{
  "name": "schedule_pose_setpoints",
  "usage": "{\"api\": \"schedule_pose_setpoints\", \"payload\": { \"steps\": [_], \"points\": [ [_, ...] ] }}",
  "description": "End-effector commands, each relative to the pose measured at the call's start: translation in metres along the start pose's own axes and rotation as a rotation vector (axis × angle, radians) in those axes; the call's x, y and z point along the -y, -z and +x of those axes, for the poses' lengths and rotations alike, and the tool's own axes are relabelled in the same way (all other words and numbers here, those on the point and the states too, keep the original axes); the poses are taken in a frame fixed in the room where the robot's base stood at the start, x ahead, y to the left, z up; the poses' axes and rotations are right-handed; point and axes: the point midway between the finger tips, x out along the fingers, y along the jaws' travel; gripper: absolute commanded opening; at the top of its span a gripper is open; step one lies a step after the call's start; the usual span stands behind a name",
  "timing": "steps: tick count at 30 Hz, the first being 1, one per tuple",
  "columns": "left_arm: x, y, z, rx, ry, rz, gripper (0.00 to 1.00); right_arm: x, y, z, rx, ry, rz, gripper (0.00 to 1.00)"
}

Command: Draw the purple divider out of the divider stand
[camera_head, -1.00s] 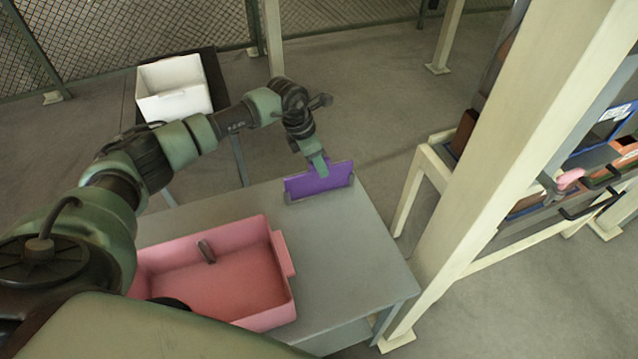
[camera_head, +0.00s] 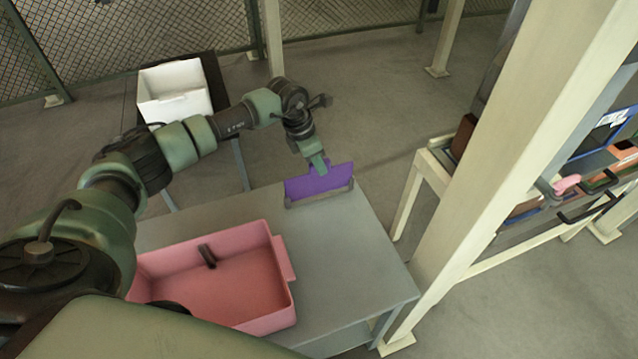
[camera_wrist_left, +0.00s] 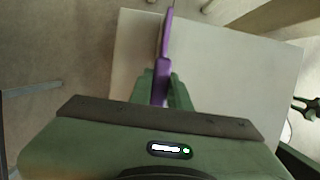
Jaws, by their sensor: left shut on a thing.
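The purple divider (camera_head: 318,181) stands upright at the far end of the grey table. Its lower edge is in the divider stand (camera_head: 319,201), a low grey holder on the table top. My left gripper (camera_head: 319,168) is shut on the divider's upper edge, near its middle. In the left wrist view the divider (camera_wrist_left: 166,45) runs between the two green fingers (camera_wrist_left: 161,88). I cannot tell how deep its lower edge sits in the stand. My right gripper does not show.
A pink bin (camera_head: 262,272) with a small dark object inside stands on the grey table (camera_head: 345,258), nearer than the stand. A white bin (camera_head: 174,90) stands on a dark table behind my left arm. A cream post (camera_head: 500,170) rises right of the table.

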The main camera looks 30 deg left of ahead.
Motion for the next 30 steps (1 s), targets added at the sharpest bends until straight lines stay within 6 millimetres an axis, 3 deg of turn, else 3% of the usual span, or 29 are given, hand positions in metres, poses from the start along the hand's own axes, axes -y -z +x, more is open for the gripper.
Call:
{"api": "schedule_pose_setpoints", "payload": {
  "steps": [30],
  "points": [
    [0.0, -0.013, -0.041, 0.001, 0.0, 0.001, 0.0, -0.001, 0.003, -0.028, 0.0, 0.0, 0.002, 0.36]
  ]
}}
